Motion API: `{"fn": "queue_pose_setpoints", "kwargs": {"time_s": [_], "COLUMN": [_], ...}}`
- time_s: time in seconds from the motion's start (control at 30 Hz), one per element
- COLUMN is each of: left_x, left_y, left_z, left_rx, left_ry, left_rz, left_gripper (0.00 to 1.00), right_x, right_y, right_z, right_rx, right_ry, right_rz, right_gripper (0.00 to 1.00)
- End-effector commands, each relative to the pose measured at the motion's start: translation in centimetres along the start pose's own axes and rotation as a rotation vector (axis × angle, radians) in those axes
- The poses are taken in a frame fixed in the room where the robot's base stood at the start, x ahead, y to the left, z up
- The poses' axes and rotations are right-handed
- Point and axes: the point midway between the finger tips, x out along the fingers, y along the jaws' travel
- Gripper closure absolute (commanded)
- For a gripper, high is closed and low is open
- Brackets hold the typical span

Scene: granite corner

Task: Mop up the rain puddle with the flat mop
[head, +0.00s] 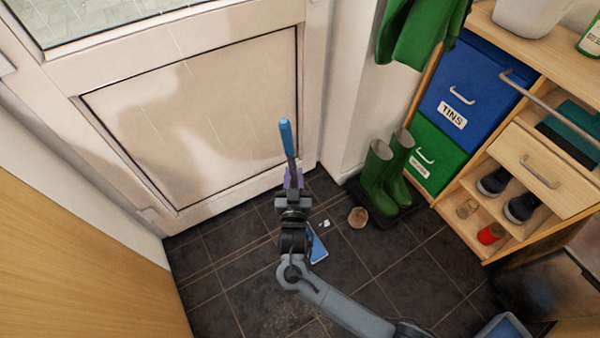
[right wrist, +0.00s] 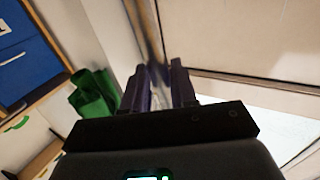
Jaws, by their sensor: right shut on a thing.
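The flat mop stands with its handle (head: 287,140) nearly upright in front of the door, with a blue grip at the top. My right gripper (head: 293,178) is shut on the handle below that grip. In the right wrist view the handle (right wrist: 150,40) runs up between the dark fingers (right wrist: 160,88). The blue flat mop head (head: 317,246) shows at the floor beside my wrist, partly hidden by my arm. I cannot make out a clear puddle edge on the dark tiles. My left gripper is out of view.
Green boots (head: 378,178) stand on a dark tray by the wall. A round brown object (head: 358,217) and small white bits (head: 324,223) lie near the mop head. A wooden shelf unit (head: 478,212) stands right, a blue tub (head: 503,330) at lower right. Left floor is clear.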

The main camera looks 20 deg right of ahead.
Motion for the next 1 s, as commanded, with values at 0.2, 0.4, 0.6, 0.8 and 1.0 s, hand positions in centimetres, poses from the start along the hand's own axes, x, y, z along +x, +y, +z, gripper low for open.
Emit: {"fn": "queue_pose_setpoints", "kwargs": {"time_s": [0.2, 0.4, 0.6, 0.8, 1.0], "left_x": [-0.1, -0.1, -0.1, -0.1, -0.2], "left_y": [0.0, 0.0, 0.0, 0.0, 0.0], "left_z": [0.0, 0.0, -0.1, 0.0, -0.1], "left_rx": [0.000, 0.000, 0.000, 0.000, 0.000], "left_ry": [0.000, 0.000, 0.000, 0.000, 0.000], "left_rz": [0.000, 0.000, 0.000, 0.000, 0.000], "left_gripper": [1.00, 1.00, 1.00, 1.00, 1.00], "right_x": [-0.6, -0.9, -1.7, -2.4, -2.4], "right_y": [-1.1, -1.6, -2.9, -4.1, -4.1], "right_z": [-0.2, -0.3, -0.3, -0.3, -0.4], "right_rx": [0.004, 0.005, 0.006, 0.005, 0.002], "right_ry": [0.002, 0.003, 0.001, 0.003, 0.004], "right_rz": [0.001, 0.000, 0.000, 0.000, 0.001], "right_gripper": [1.00, 1.00, 1.00, 1.00, 1.00]}}
